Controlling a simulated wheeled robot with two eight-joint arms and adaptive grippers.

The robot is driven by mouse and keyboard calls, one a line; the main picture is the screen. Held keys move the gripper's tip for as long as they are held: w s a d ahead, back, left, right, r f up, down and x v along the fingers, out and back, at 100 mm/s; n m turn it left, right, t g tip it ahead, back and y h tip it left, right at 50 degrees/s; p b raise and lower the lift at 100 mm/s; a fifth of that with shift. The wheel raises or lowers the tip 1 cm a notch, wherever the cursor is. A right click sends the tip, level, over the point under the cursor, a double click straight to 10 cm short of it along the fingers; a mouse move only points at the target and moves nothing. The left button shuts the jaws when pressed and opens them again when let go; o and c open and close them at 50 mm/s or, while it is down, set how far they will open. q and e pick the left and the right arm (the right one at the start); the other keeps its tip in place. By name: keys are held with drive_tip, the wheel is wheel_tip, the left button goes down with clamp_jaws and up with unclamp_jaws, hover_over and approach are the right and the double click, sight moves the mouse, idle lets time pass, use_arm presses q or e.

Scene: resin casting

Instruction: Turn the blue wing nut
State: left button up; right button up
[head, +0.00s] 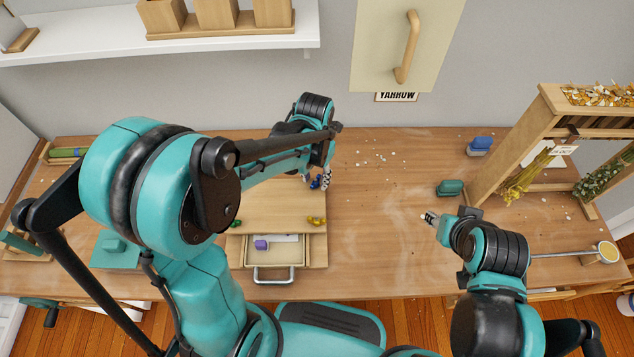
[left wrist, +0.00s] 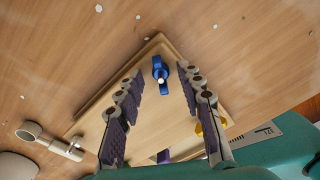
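The blue wing nut (head: 315,184) sits near the far right corner of a wooden board (head: 275,205). In the left wrist view the blue wing nut (left wrist: 160,70) stands near a corner of the board, between and just beyond my fingertips. My left gripper (head: 322,178) is over that corner, its fingers spread. In the left wrist view the left gripper (left wrist: 158,82) is open, with a gap on both sides of the nut. My right gripper (head: 430,218) is over the right part of the table, away from the board; its fingers are too small to judge.
A yellow wing nut (head: 317,220) and a green one (head: 236,224) are at the board's near side. A wooden rack (head: 490,165) with dried flowers stands right. The table's middle is mostly clear.

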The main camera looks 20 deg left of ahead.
use_arm(q)
drive_tip(key=shift+r+p, duration=1.45)
drive_tip(key=shift+r, duration=0.35)
